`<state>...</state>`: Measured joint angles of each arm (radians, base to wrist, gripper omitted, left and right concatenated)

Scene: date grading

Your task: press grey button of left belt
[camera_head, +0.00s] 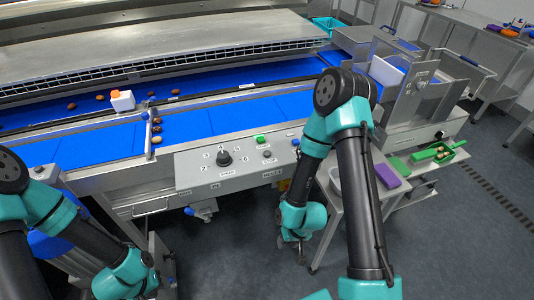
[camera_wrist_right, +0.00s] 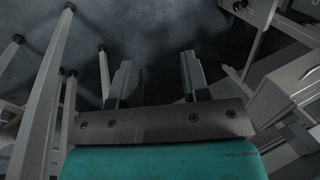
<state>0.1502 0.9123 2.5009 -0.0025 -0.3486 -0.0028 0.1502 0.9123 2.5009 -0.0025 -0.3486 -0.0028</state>
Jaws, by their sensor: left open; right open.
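The control panel (camera_head: 225,164) is on the front of the blue belts. It has a black knob (camera_head: 224,157), a green button (camera_head: 260,139) and a small grey button (camera_head: 267,154) just below the green one. A blue button (camera_head: 295,141) sits at its right end. The near blue belt (camera_head: 190,121) runs behind the panel. My right gripper (camera_head: 301,252) hangs low to the right of and below the panel; its two fingers are apart and empty in the right wrist view (camera_wrist_right: 158,75). My left gripper (camera_head: 168,272) is low at the lower left, small and partly hidden, away from the panel.
Several brown dates and a white block with an orange top (camera_head: 122,100) lie on the belts. A divider bar (camera_head: 149,135) crosses the near belt. Open floor lies in front of the panel.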

